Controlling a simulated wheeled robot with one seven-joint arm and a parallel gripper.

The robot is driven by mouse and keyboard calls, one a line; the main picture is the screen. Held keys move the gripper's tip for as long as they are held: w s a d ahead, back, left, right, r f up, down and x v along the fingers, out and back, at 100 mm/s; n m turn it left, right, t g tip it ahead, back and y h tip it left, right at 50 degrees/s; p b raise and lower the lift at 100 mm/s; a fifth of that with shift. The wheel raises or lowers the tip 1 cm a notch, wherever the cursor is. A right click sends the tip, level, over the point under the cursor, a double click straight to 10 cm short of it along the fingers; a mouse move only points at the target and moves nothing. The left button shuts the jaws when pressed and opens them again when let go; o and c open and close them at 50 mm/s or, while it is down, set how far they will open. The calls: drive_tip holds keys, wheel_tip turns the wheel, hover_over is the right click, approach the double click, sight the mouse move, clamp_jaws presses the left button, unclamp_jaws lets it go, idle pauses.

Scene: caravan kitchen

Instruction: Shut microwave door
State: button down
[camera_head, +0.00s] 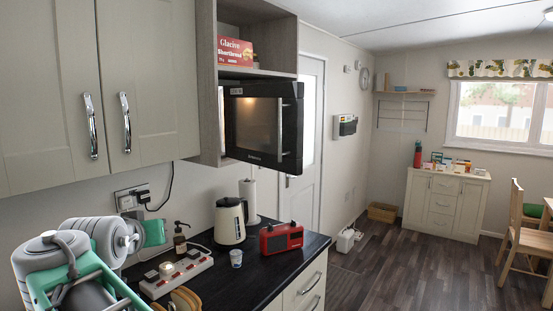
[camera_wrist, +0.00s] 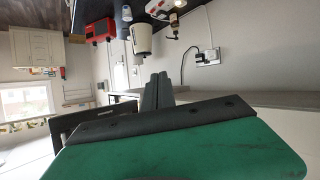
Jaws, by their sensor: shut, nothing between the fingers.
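The black microwave (camera_head: 262,124) sits in the open cabinet bay below a shelf in the head view. Its door (camera_head: 258,121) has a glass window and a vertical handle near its right side. I cannot tell from this angle how far the door stands ajar. In the upside-down wrist view, a dark frame that looks like part of the microwave (camera_wrist: 72,131) shows left of my fingers. My gripper (camera_wrist: 158,78) is shut and empty, apparently apart from that frame. In the head view my arm is at the lower left and the fingertips do not show.
Closed cabinets (camera_head: 100,85) flank the bay on the left. On the dark worktop (camera_head: 262,262) below stand a kettle (camera_head: 230,222), a red radio (camera_head: 281,237), a small cup (camera_head: 236,258), a soap bottle (camera_head: 180,239) and a power strip (camera_head: 176,275). The floor (camera_head: 385,265) to the right is clear.

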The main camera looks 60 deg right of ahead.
drive_tip(key=s+d+r+m+g+h, duration=0.3)
drive_tip(key=s+d+r+m+h, duration=0.15)
drive_tip(key=d+r, duration=0.25)
drive_tip(key=m+g+h, duration=0.2)
drive_tip(key=m+g, duration=0.3)
drive_tip(key=g, duration=0.2)
approach(279, 150)
drive_tip(key=d+p, duration=0.1)
drive_tip(key=d, duration=0.1)
drive_tip(key=d+p, duration=0.1)
drive_tip(key=d, duration=0.1)
drive_tip(key=s+d+p, duration=0.1)
drive_tip(key=d, duration=0.1)
drive_tip(key=shift+d+p, duration=0.15)
drive_tip(key=shift+p, duration=0.25)
drive_tip(key=shift+d+f, duration=0.15)
drive_tip(key=shift+d, duration=0.1)
drive_tip(key=shift+t, duration=0.3)
